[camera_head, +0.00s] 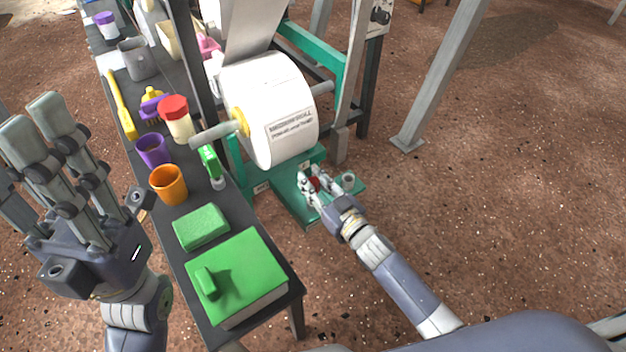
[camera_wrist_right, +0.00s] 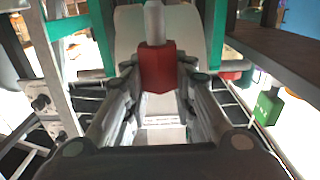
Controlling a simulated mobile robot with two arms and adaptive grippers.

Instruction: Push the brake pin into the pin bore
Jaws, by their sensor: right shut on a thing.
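The brake pin shows in the right wrist view as a red block-shaped head (camera_wrist_right: 157,70) with a grey shaft (camera_wrist_right: 154,22) pointing up in the picture. My right gripper (camera_head: 314,184) is shut on the red head, with fingers on both sides of it. In the head view the red head (camera_head: 315,183) shows small between the fingers, above a green plate (camera_head: 290,202) low on the machine. A grey round collar (camera_head: 348,180) sits on that plate just right of the fingers; I cannot tell whether it is the pin bore. My left gripper (camera_head: 85,150) is open and empty at the left.
A large white paper roll (camera_head: 272,95) on a bar hangs behind my right gripper, within a green and grey frame. A dark bench (camera_head: 272,310) at left carries a green box (camera_head: 240,270), a green sponge (camera_head: 201,227), an orange cup (camera_head: 168,184) and a purple cup (camera_head: 153,149).

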